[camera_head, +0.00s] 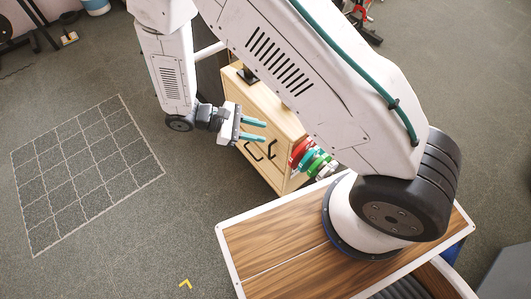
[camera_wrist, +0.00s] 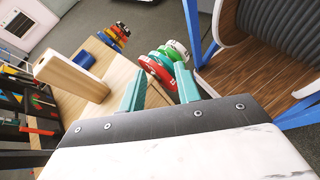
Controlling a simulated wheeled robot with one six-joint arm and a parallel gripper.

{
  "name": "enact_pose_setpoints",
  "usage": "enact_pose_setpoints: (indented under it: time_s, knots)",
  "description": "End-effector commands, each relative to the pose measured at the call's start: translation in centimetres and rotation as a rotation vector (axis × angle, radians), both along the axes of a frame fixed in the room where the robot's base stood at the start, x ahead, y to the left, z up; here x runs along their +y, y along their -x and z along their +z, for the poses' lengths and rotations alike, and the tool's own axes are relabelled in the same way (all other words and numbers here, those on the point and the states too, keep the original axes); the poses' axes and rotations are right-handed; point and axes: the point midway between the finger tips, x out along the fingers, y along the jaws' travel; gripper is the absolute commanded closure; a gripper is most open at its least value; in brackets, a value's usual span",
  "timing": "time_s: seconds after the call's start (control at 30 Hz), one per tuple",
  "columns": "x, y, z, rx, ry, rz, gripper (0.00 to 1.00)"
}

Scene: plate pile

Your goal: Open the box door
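A light wooden box (camera_head: 240,97) stands on the floor in the middle of the head view, partly hidden by my arm. Its front face carries two dark bracket-shaped handles (camera_head: 271,149). The door looks shut, though my gripper covers part of that face. My gripper (camera_head: 262,131) is in front of that face, above the handles in the picture, with two teal fingers apart and nothing between them. I cannot tell whether it touches the box. In the wrist view the fingers (camera_wrist: 160,70) are also apart, with pale wood of the box (camera_wrist: 115,70) behind them.
Red, teal and green plates (camera_head: 302,151) sit at the box's right side, and also show in the wrist view (camera_wrist: 158,68). The wrist view shows a wooden block (camera_wrist: 70,77), a blue cylinder (camera_wrist: 83,60) and more coloured plates (camera_wrist: 115,36). Floor around the marked grid (camera_head: 85,170) is clear.

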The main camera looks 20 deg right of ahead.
Motion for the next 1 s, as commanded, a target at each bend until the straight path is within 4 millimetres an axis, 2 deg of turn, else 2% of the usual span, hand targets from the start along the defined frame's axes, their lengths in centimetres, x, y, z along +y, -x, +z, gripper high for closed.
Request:
enact_pose_setpoints:
  time_s: [0.03, 0.27, 0.5, 0.6, 0.67, 0.77, 0.8, 0.87, 1.0]
  knots:
    - [0.2, 0.1, -2.3, 0.033, 0.036, 0.049, 0.67]
    - [0.2, 0.4, -11.5, 0.140, 0.185, 0.281, 0.67]
    - [-0.9, 1.2, -21.3, 0.225, 0.329, 0.545, 0.67]
    - [-1.4, 1.2, -24.7, 0.242, 0.375, 0.649, 0.67]
    - [-1.5, 1.0, -26.4, 0.244, 0.396, 0.702, 0.67]
    - [-1.2, -0.4, -28.5, 0.222, 0.420, 0.785, 0.67]
    - [-0.3, -1.7, -28.6, 0.193, 0.421, 0.818, 0.67]
    - [0.7, -3.1, -28.4, 0.162, 0.425, 0.851, 0.67]
    - [0.2, -3.9, -28.1, 0.149, 0.442, 0.872, 0.67]
